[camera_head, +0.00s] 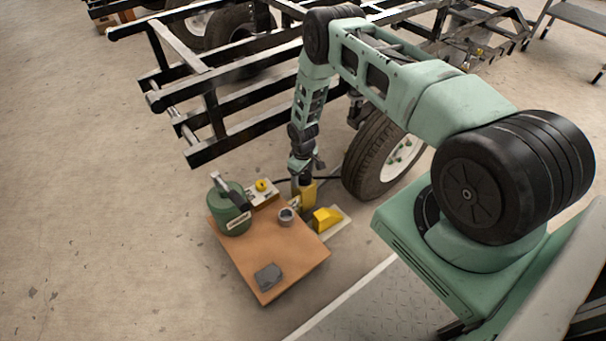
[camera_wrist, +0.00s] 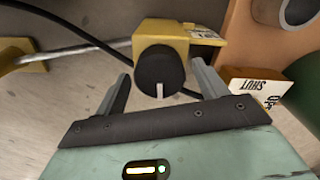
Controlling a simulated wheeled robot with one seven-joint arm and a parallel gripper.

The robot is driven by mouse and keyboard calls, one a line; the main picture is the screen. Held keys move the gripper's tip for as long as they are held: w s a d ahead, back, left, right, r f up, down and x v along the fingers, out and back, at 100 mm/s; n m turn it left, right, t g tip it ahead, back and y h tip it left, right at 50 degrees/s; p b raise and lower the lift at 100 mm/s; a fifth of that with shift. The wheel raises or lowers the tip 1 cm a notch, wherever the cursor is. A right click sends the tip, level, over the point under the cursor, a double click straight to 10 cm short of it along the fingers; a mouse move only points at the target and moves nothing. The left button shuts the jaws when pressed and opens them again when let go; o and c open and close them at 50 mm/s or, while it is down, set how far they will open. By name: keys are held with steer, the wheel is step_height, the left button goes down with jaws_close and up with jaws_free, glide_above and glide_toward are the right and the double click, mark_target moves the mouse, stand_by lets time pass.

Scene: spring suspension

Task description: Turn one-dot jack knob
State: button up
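A round black knob (camera_wrist: 158,72) with a pale pointer line shows in the wrist view, on a yellow jack body (camera_wrist: 190,32) with a small white label. I cannot make out any dots on that label. My gripper (camera_wrist: 160,71) is open, with one finger on each side of the knob and a visible gap on both sides. The pointer line points toward my palm, at the bottom of the picture. In the head view my gripper (camera_head: 301,181) points down at the yellow jack (camera_head: 308,193) beside the brown board; the knob is hidden there.
A brown board (camera_head: 262,250) carries a green canister (camera_head: 232,222), a grey ring (camera_head: 286,216) and a dark grey block (camera_head: 268,277).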

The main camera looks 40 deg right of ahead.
step_height(320, 180, up, 17)
steer(key=p, duration=0.6)
steer(key=shift+r, duration=0.2)
